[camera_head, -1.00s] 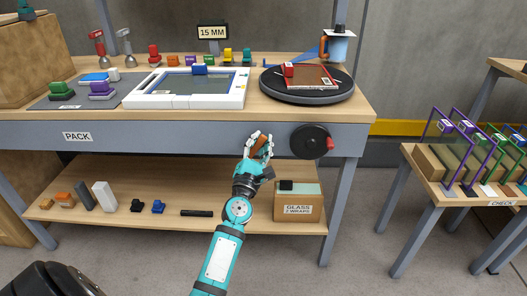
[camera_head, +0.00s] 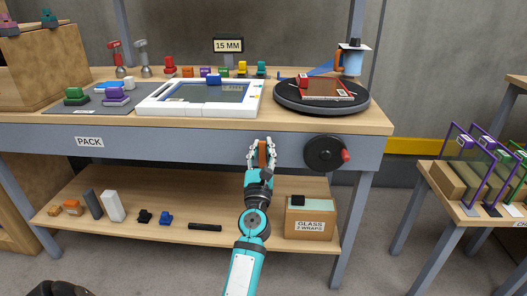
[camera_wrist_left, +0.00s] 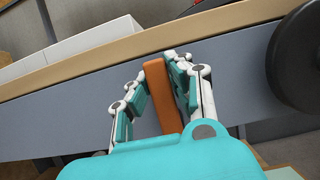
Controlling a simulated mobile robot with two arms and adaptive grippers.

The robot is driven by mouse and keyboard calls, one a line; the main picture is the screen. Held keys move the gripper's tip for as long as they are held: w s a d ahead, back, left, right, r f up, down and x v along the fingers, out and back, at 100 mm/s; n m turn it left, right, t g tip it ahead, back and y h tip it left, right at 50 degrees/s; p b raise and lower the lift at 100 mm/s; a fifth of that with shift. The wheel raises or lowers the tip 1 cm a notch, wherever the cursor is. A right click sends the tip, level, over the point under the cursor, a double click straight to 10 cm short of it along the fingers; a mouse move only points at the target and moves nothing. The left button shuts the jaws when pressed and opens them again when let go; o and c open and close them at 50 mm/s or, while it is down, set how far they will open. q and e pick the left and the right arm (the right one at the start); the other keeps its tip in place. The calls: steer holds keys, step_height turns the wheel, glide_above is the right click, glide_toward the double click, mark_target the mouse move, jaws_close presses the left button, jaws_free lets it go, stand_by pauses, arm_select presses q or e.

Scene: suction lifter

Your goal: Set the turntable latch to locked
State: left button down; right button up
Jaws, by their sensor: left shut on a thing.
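The black round turntable (camera_head: 290,101) sits on the bench top at the right, with a red framed piece (camera_head: 327,88) lying on it. An orange bar (camera_head: 262,154), which looks like the latch handle, stands roughly upright at the grey front rail of the bench, left of the black wheel. My left gripper (camera_head: 261,150) is shut on this orange bar. In the left wrist view the bar (camera_wrist_left: 162,95) is between the two fingers (camera_wrist_left: 156,98). Its lower end is hidden behind the teal gripper body.
A black wheel (camera_head: 322,153) with a red knob (camera_head: 346,156) is close on the right of the gripper. The bench edge is just above. A cardboard box (camera_head: 310,220) and small parts lie on the lower shelf. A white frame (camera_head: 185,104) lies on the bench top.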

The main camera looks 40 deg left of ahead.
arm_select(q)
steer(key=shift+f, duration=0.1)
stand_by(0.3)
steer(key=c, duration=1.2)
jaws_free()
steer(key=shift+o, duration=0.2)
steer(key=v, duration=1.2)
